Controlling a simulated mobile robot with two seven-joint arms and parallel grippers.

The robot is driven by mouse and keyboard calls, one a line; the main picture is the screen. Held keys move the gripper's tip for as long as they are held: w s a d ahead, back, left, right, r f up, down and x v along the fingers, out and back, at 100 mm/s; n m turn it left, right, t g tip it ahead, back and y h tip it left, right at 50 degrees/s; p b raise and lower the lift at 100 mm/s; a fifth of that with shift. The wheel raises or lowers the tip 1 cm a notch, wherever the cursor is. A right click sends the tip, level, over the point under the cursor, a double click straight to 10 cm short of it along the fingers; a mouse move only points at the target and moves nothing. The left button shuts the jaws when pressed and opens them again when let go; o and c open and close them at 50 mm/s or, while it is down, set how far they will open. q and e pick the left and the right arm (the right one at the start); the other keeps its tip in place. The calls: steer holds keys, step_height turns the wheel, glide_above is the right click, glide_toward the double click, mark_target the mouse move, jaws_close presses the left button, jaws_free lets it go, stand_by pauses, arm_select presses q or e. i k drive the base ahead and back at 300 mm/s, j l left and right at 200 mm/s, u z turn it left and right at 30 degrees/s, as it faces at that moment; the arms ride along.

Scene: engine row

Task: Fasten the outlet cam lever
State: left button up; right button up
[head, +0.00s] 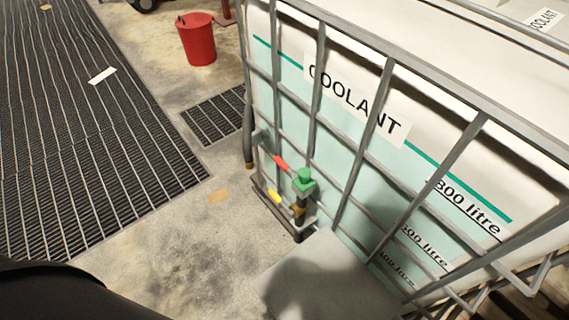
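The outlet valve (304,181) is at the lower left corner of the caged coolant tank (345,140), with a green top. A red lever (281,163) sticks out to its upper left. A yellow lever (274,197) sticks out to the left lower down, by a brass-coloured fitting (297,210). I cannot tell for certain which is the cam lever, or whether it is fastened. Neither of my grippers is in view.
Metal cage bars (365,130) surround the tank close to the valve. A red bucket (197,40) stands behind on the concrete floor. Floor gratings (70,120) lie at the left, and a smaller grating (214,115) lies near the tank. Open floor (170,240) lies left of the valve.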

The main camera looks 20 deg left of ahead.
mark_target(277, 159)
steer(key=j+z, duration=0.1)
steer(key=j, duration=0.45)
steer(key=k+j+z, duration=0.1)
steer(key=j, duration=0.5)
steer(key=i+j+z, duration=0.1)
steer(key=j, duration=0.2)
steer(key=i+j, duration=0.25)
steer(key=i+j+z, duration=0.15)
steer(key=j, duration=0.25)
steer(key=i+j+z, duration=0.1)
steer(key=j, duration=0.2)
